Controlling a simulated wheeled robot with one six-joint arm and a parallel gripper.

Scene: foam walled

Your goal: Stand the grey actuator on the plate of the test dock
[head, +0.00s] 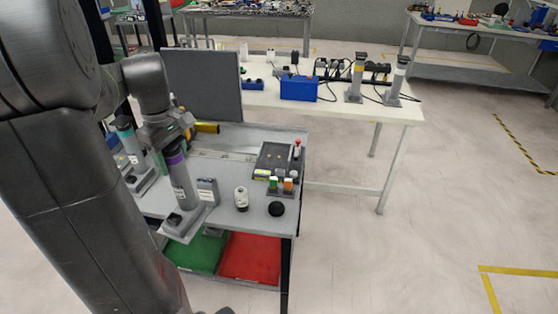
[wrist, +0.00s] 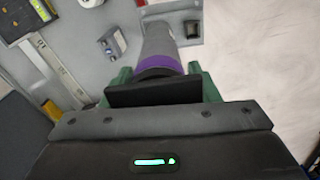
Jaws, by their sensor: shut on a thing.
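The grey actuator (head: 181,181) is an upright grey cylinder with a purple band and a broad flat grey foot (head: 190,217). My gripper (head: 172,143) is shut around its upper end. In the wrist view the gripper (wrist: 160,80) grips just above the purple band, and the actuator (wrist: 160,42) points away from the camera. The foot appears over the front edge of the grey bench; I cannot tell whether it touches. A black panel (head: 275,160) with small lights and a red-topped post may be the test dock; its plate is not clearly identifiable.
On the bench are a small grey box (head: 207,190), a white cylinder (head: 241,198) and a black puck (head: 276,209). A teal-banded actuator (head: 125,130) stands at left. A dark screen (head: 203,85) rises behind. Green and red trays (head: 250,258) lie below.

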